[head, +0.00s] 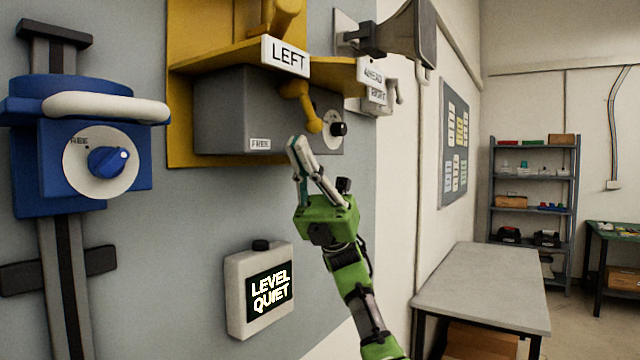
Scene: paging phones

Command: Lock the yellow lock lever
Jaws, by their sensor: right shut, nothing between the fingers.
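The yellow lock lever (303,106) hangs from the upper part of a grey box (222,115) and slants down to the right, ending in a round knob. A small label reading "FREE" (260,144) is at the lower front of the box. My right gripper (300,148) is green with pale fingers pointing up; it is shut and empty. Its fingertips are just below and slightly left of the lever's knob in the picture. I cannot tell whether they touch the box or lever. My left gripper is out of view.
A yellow bracket with a "LEFT" sign (286,56) overhangs the box. A black knob on a white dial (338,129) is right of the lever. A blue unit (95,150) is at left. A "LEVEL QUIET" display (270,291) is below. A grey table (480,285) stands at right.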

